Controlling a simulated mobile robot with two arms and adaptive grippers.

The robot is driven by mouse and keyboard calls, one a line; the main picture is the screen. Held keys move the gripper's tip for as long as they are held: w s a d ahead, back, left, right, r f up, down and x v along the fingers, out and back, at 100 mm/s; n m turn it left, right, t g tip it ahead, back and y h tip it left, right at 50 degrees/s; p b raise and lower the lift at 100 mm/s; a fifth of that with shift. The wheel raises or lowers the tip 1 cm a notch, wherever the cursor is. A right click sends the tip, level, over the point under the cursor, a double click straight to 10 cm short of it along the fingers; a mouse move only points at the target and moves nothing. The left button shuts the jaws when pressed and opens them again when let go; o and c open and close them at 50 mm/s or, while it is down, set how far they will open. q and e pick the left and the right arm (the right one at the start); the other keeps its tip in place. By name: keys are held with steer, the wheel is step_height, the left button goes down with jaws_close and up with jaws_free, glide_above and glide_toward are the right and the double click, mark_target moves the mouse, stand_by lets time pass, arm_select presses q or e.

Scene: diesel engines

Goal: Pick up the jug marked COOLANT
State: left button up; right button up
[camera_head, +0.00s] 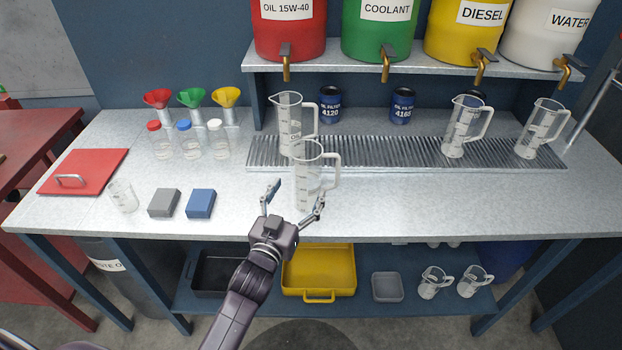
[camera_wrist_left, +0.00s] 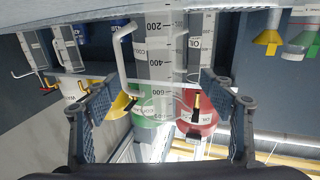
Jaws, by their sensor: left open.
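A clear measuring jug (camera_head: 310,172) with its handle to the right stands at the front of the bench, just ahead of my left gripper (camera_head: 296,197). The gripper is open, with one finger to each side of the jug's near side. In the left wrist view, which is upside down, the jug (camera_wrist_left: 163,50) with its scale lies between the open fingers (camera_wrist_left: 160,90). Two more jugs (camera_head: 460,128) (camera_head: 540,130) stand at the right. My right gripper is out of view.
A ridged drain grate (camera_head: 390,152) runs under the shelf with its drums, including the green COOLANT drum (camera_head: 378,35). Grey (camera_head: 164,203) and blue (camera_head: 201,204) blocks and a small beaker (camera_head: 123,197) lie left. The front right of the bench is clear.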

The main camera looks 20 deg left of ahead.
arm_select(q)
steer(key=shift+w+r, duration=0.15)
steer(key=shift+w, duration=0.35)
steer(key=w+p, duration=0.2)
steer(key=w, duration=0.3)
steer(key=shift+w, duration=0.8)
steer(key=c, duration=1.2)
steer(key=shift+c, duration=0.7)
steer(key=shift+r, duration=0.1)
